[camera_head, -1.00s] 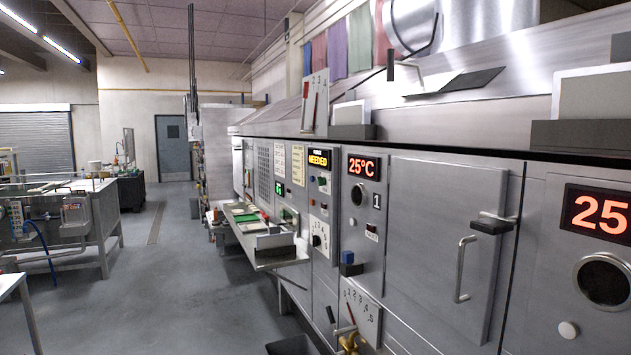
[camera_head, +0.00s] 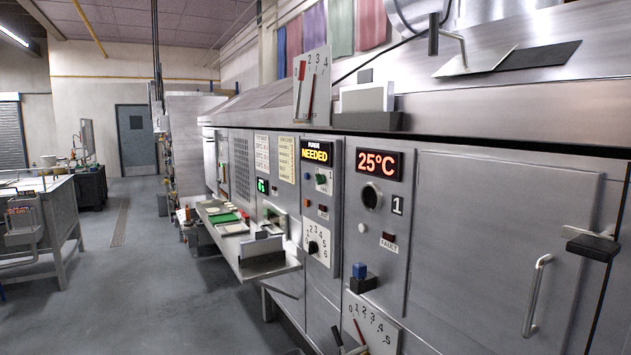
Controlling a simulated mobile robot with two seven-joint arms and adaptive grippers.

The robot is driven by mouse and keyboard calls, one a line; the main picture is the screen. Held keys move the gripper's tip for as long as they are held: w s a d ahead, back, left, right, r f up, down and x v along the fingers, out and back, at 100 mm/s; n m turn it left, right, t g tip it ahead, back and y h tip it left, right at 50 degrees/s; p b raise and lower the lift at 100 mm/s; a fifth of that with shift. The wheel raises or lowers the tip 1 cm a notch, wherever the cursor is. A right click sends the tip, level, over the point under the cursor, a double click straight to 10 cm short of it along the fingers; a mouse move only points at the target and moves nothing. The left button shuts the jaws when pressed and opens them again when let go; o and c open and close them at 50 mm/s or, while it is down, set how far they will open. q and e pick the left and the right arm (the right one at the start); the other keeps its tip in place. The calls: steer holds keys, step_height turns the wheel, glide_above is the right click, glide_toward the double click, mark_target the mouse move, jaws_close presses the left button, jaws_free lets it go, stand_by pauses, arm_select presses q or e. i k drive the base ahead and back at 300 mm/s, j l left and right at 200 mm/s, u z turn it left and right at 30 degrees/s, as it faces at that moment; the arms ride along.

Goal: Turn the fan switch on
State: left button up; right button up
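A tall grey control panel (camera_head: 322,208) stands in the machine front, below a lit sign (camera_head: 316,151) reading "PURGE NEEDED". On it are a green knob (camera_head: 320,179), a small dark labelled switch (camera_head: 323,212) and a numbered dial (camera_head: 313,247). The small lettering is too small to read, so I cannot tell which control is the fan switch or how it is set. Neither gripper is in view.
A handled door (camera_head: 500,250) and a 25°C display (camera_head: 379,164) are further right. Grey floor (camera_head: 150,290) is open on the left.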

mark_target(321, 179)
steer(key=i+j, duration=0.1)
steer(key=i, duration=0.5)
steer(key=i+j+z, duration=0.1)
steer(key=i, duration=0.55)
